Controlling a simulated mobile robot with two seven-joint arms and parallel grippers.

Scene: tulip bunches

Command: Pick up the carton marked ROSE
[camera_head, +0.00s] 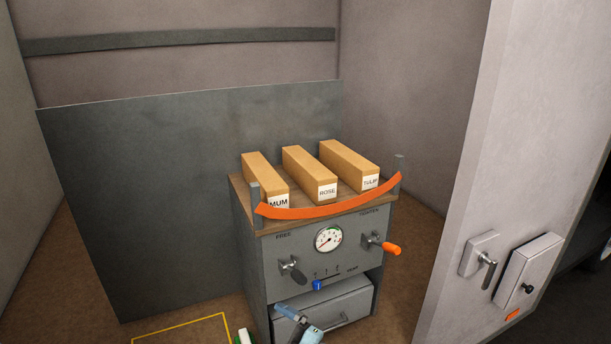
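The carton marked ROSE (309,171) is a long tan box, lying in the middle of three on top of a grey cabinet (252,258). Its white label faces front. The carton marked MUM (263,174) lies to its left and the carton marked TULIP (349,160) to its right, with narrow gaps between them. An orange curved strap (330,208) runs between two grey posts along the front edge, in front of the cartons. It partly overlaps the MUM label.
The cabinet front has a gauge (328,239), an orange-handled lever (384,246), a dark knob (292,269) and a blue slider (317,285). Blue and grey items (305,328) show at the bottom. A grey panel stands behind; a pale wall (520,150) stands right.

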